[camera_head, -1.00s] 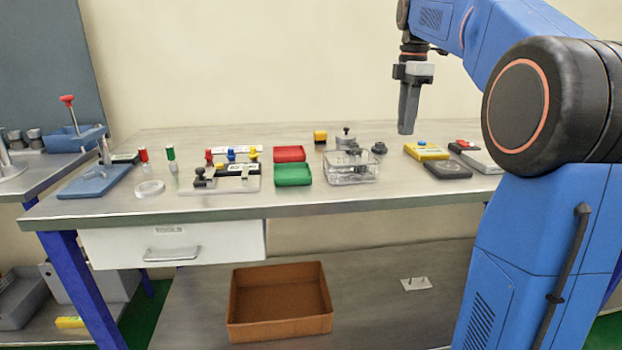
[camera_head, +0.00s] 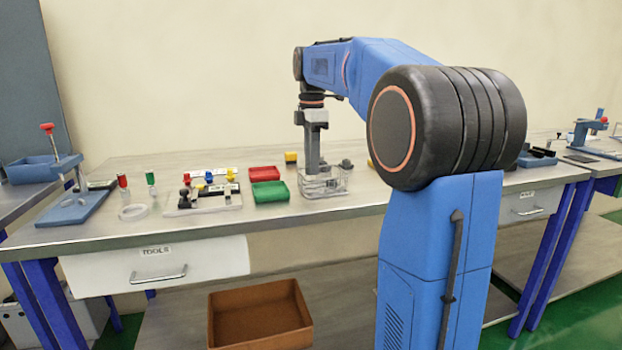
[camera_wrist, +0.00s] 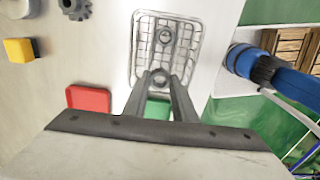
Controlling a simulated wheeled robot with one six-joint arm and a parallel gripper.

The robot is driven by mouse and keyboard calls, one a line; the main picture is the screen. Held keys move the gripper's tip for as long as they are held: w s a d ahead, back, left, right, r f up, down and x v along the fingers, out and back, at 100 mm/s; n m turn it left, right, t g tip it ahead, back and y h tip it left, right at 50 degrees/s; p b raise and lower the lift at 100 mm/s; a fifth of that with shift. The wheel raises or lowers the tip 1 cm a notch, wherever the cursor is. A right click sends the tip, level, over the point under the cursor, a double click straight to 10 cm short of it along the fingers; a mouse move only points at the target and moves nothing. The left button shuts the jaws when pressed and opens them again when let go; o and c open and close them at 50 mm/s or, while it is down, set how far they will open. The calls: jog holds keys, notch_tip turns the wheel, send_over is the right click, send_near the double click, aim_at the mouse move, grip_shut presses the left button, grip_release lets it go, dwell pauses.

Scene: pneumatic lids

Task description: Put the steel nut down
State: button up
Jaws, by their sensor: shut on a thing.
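My gripper (camera_wrist: 160,82) is shut on the steel nut (camera_wrist: 160,76), a grey ring between the fingertips in the wrist view. In the head view, my gripper (camera_head: 312,172) points straight down at the clear basket (camera_head: 335,188). The nut cannot be made out there. The basket (camera_wrist: 141,20) has a grid-like floor in the wrist view, and a small grey part (camera_wrist: 166,36) lies in it. The nut appears at the near end of the basket. I cannot tell whether it touches the floor.
A red tray (camera_head: 263,173) and a green tray (camera_head: 270,192) sit left of the basket. A yellow block (camera_head: 291,157) stands behind, and a dark round part (camera_head: 346,164) is behind on the right. The bench front (camera_head: 220,222) is bare.

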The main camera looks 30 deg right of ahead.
jog(key=shift+d+f, duration=0.1)
jog(key=shift+f, duration=2.1)
jog(key=o, duration=1.1)
jog(key=shift+f, duration=0.15)
notch_tip(320, 180, up, 12)
jog(key=shift+r, duration=0.15)
jog(key=s+a+f+m+t, duration=0.1)
jog(key=s+a+f+m, duration=0.4)
jog(key=s+f, duration=0.5)
jog(key=s+a+f+m+t, duration=0.2)
jog(key=s+a+f+m, duration=0.3)
jog(key=s+f, duration=0.5)
jog(key=s+a+f+m+t, duration=0.1)
jog(key=s+a+f+m, duration=0.4)
jog(key=s+f, duration=0.5)
jog(key=shift+s+a+f+t, duration=0.15)
jog(key=shift+a+f+t, duration=0.1)
jog(key=shift+a+t, duration=0.2)
